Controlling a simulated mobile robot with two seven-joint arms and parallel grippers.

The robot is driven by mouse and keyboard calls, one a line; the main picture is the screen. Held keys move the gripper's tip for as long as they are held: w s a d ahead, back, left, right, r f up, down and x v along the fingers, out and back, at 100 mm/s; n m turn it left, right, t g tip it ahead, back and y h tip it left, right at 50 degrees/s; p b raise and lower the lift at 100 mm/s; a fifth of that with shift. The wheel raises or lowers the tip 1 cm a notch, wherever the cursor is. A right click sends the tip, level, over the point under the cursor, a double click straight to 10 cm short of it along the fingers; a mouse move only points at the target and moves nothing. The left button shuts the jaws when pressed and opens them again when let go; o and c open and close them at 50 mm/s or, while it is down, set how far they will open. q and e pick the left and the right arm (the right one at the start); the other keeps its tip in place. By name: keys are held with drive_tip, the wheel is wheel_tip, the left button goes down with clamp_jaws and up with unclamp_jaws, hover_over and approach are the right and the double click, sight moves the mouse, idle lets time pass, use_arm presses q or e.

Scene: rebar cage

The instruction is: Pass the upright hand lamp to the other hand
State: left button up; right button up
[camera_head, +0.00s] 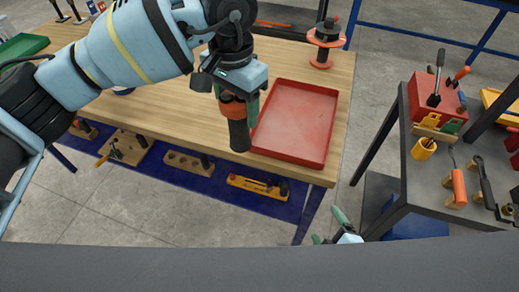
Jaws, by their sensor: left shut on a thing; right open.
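The hand lamp (238,131) is a dark cylinder with an orange band near its top. It stands roughly upright in my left gripper (233,98), which is shut on it. The gripper's body hides the lamp's upper part. The lamp is over the wooden bench near its front edge, just left of the red tray; I cannot tell its exact height. My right gripper (332,226) shows low in the view, below the bench's right corner, with its fingers apart and nothing between them. It is well apart from the lamp.
A wooden bench (178,108) carries a red tray (328,130) and an orange spool (321,62). A blue lower shelf (205,187) holds tools. A grey table (405,178) at right holds a red toolbox, a yellow cup and several hand tools. A dark bar crosses the bottom.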

sight(243, 118)
drive_tip(key=shift+o, duration=0.4)
drive_tip(key=w+r+n+t, duration=0.2)
drive_tip(key=w+r+n, duration=0.2)
drive_tip(key=r+n, duration=0.1)
drive_tip(key=shift+w+a+r+h, duration=0.3)
drive_tip(key=shift+a+r, duration=0.1)
drive_tip(key=shift+r, duration=0.45)
drive_tip(key=w+a+r+n+t, duration=0.2)
drive_tip(key=w+a+r+n, duration=0.15)
drive_tip(key=r+n, duration=0.4)
drive_tip(key=s+a+r+n+y, duration=0.3)
drive_tip(key=a+r+n, duration=0.3)
drive_tip(key=r+n, duration=0.1)
drive_tip(key=s+a+r+n+y, duration=0.2)
drive_tip(key=a+r+n, duration=0.5)
drive_tip(key=shift+t, duration=0.3)
drive_tip(key=x, duration=1.1)
drive_tip(key=shift+w, duration=0.4)
